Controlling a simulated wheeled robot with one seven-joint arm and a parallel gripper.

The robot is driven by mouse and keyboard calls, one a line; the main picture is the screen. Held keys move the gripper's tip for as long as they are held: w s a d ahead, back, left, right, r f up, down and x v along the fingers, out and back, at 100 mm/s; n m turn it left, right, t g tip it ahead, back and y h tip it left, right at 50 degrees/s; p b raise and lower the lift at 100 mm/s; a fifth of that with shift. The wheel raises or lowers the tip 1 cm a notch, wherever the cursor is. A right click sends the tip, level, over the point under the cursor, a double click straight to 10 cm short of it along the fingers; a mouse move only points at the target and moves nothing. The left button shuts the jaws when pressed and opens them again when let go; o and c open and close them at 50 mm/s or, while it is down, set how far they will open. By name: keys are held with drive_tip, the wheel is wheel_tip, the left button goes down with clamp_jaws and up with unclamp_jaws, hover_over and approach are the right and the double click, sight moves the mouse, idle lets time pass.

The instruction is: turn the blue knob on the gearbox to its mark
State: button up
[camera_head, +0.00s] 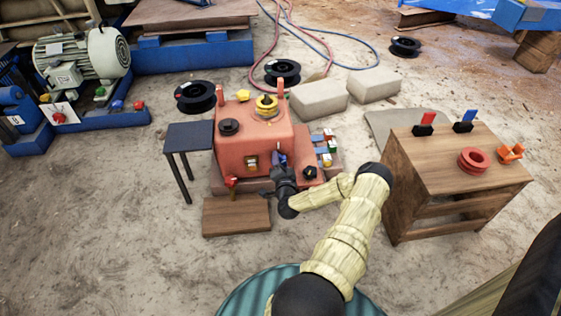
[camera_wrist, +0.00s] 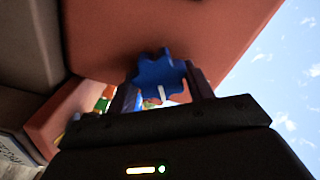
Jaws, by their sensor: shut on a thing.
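The gearbox (camera_head: 251,131) is a red-orange box on the ground near the middle of the head view. The blue knob (camera_wrist: 158,76) is a lobed wheel on the gearbox's side, with a white line on it pointing down in the wrist view. In the head view only a bit of the knob (camera_head: 280,159) shows past my gripper. My gripper (camera_wrist: 165,90) is at the knob, one finger on each side, shut on it. In the head view my gripper (camera_head: 281,170) meets the gearbox's front right. I cannot make out the knob's mark.
A wooden table (camera_head: 462,165) with a red ring and levers stands to the right. A small dark stand (camera_head: 189,136) is left of the gearbox. A wooden board (camera_head: 236,215) lies in front. Coloured blocks (camera_head: 326,147) sit just right of the gearbox. Bare ground lies at front left.

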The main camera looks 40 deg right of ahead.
drive_tip(key=n+p, duration=0.2)
drive_tip(key=p, duration=0.1)
drive_tip(key=shift+a+r, duration=0.1)
drive_tip(key=shift+r, duration=0.25)
drive_tip(key=n+p, duration=0.6)
drive_tip(key=shift+a+n, duration=0.1)
drive_tip(key=shift+n, duration=0.2)
drive_tip(key=shift+f+n+p, duration=0.25)
drive_tip(key=shift+n+p, duration=0.75)
drive_tip(key=shift+n, duration=0.3)
drive_tip(key=o, duration=1)
